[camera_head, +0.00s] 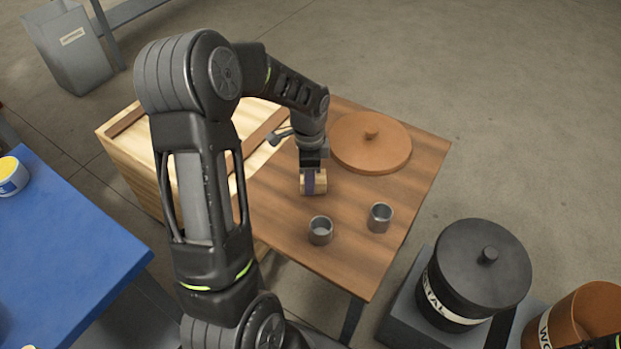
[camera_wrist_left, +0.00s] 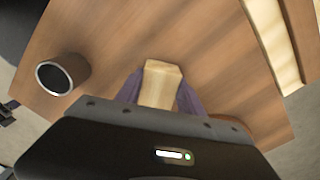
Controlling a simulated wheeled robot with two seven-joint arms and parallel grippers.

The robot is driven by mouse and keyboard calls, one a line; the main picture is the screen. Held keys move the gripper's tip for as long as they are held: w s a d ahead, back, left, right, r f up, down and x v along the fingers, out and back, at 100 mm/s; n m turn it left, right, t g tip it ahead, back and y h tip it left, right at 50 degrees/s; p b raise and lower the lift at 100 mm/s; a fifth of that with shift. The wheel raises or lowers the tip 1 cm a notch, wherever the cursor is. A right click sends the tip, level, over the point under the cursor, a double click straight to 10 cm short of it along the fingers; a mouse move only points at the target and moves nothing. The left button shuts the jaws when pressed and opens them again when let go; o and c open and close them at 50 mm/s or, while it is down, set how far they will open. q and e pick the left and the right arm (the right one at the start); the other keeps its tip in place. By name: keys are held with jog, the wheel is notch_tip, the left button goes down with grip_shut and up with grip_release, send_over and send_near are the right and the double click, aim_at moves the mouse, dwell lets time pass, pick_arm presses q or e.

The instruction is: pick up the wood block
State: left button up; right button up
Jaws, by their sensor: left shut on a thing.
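The wood block (camera_head: 320,182) is a small, pale tan piece at the wooden table's middle. In the left wrist view the wood block (camera_wrist_left: 160,84) sits between the two purple fingers of my left gripper (camera_wrist_left: 160,97). My left gripper (camera_head: 313,182) reaches down from above and is shut on the block. I cannot tell whether the block touches the tabletop or is slightly raised. The gripper hides part of the block in both views.
Two grey metal cups (camera_head: 320,231) (camera_head: 380,217) stand in front of the block on the table (camera_head: 345,266). A round brown lid (camera_head: 370,141) lies behind it. A wooden crate (camera_head: 150,160) is at left. A black lidded bin (camera_head: 478,270) and a brown bin (camera_head: 585,318) stand right.

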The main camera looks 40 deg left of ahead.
pick_arm(q)
notch_tip(320, 180, up, 10)
jog(key=shift+f+p, duration=0.2)
jog(key=shift+p, duration=0.45)
jog(key=w+d+r+n+p, duration=0.4)
jog(key=d+r+n+p, duration=0.1)
jog(key=d+r, duration=0.3)
jog(key=w+d+r+n+p, duration=0.4)
jog(key=d+r+p, duration=0.2)
jog(key=d, duration=0.5)
notch_tip(320, 180, up, 2)
jog(key=shift+r+n, duration=0.1)
jog(key=shift+n, duration=0.3)
jog(key=shift+w, duration=0.1)
